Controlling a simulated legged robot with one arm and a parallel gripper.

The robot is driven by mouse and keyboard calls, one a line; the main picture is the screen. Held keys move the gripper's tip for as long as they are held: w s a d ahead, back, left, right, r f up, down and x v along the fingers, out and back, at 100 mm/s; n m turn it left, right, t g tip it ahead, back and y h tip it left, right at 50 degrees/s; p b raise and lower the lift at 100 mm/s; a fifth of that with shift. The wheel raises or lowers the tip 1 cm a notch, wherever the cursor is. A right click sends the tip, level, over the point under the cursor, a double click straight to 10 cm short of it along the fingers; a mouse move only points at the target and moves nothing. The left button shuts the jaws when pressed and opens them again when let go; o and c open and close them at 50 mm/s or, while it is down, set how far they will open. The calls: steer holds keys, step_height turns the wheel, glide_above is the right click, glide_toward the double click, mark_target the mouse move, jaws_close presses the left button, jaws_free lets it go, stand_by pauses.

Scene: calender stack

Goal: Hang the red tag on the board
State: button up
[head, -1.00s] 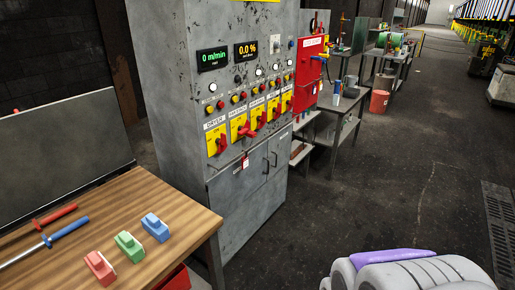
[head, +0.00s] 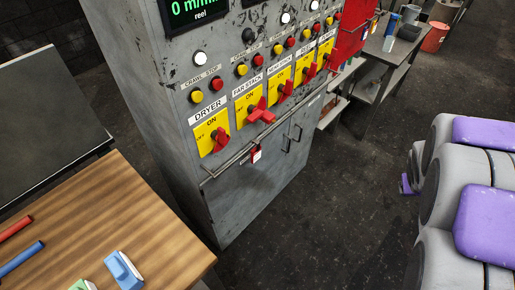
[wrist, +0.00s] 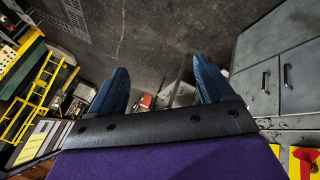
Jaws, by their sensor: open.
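A small red and white tag (head: 256,153) hangs from the metal rail on the front of the grey control cabinet, below the row of switches. In the wrist view my gripper (wrist: 162,78) is open, with its two blue fingers wide apart and nothing between them. It points over dark floor and away from the tag, which I cannot make out in that view. A red panel (head: 349,42) is at the cabinet's far side, partly cut off by the frame; I cannot tell whether it is the board.
The grey cabinet (head: 255,200) carries yellow switch plates with red handles. A wooden table (head: 110,215) at the left holds blue and green blocks and tools. A grey bench (head: 385,65) stands beyond the cabinet. The floor (head: 330,220) before the cabinet is clear.

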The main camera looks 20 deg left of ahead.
steer(key=w+f+n+t, duration=0.2)
steer(key=w+f, duration=0.1)
steer(key=w, duration=0.5)
steer(key=w+a+f+n+t+y+p, duration=0.2)
steer(key=w+a+f+n+y, duration=0.35)
steer(key=w+a+f, duration=0.45)
steer(key=n+g+y+p, duration=0.2)
steer(key=n+g+y, duration=0.15)
steer(key=y, duration=1.15)
glide_toward(257, 154)
steer(key=shift+t, duration=0.45)
steer(key=b+x, duration=0.2)
steer(key=x, duration=0.3)
steer(key=shift+w+a, duration=0.1)
steer(key=shift+a, duration=0.25)
steer(key=x, duration=0.1)
steer(key=b+x, duration=0.1)
steer(key=x, duration=0.2)
steer(key=shift+f, duration=0.35)
steer(key=shift+w+a+r+b, duration=0.1)
steer(key=shift+a+b, duration=0.2)
steer(key=shift+a, duration=0.35)
